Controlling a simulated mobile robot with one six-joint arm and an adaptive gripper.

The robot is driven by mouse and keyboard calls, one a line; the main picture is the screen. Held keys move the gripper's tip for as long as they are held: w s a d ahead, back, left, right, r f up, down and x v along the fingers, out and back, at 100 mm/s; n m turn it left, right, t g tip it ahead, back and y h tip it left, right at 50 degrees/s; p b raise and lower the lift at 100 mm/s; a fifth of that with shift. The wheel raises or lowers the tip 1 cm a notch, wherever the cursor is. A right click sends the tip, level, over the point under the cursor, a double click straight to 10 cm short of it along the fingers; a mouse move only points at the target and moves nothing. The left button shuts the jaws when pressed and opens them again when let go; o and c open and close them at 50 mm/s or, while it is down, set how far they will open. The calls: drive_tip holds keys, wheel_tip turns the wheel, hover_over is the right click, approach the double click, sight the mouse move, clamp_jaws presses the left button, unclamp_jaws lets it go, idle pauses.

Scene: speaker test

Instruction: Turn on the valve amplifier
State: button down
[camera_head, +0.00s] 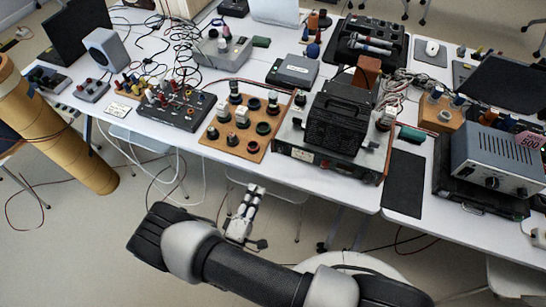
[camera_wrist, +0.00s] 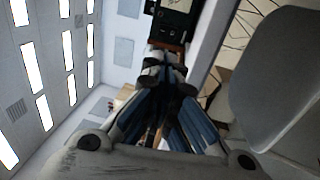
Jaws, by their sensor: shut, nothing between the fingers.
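What looks like the valve amplifier (camera_head: 325,157) stands near the front edge of the table, right of centre in the head view. It is a low chassis with a pale label on its front panel and a black cage on top. Its switch is too small to make out. My gripper (camera_head: 256,188) is shut and empty, in front of the table edge, below and left of the amplifier and apart from it. In the wrist view my gripper (camera_wrist: 166,62) points towards a dark panel with a pale label (camera_wrist: 174,5), perhaps the amplifier's front.
A brown board with round sockets (camera_head: 215,138) lies left of the amplifier. A black mat (camera_head: 404,184) and a grey instrument (camera_head: 490,160) are to its right. The white table (camera_head: 330,190) is crowded with cables and devices. Open floor lies in front.

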sight(276, 144)
drive_tip(key=b+x, duration=0.3)
drive_tip(key=x, duration=1.1)
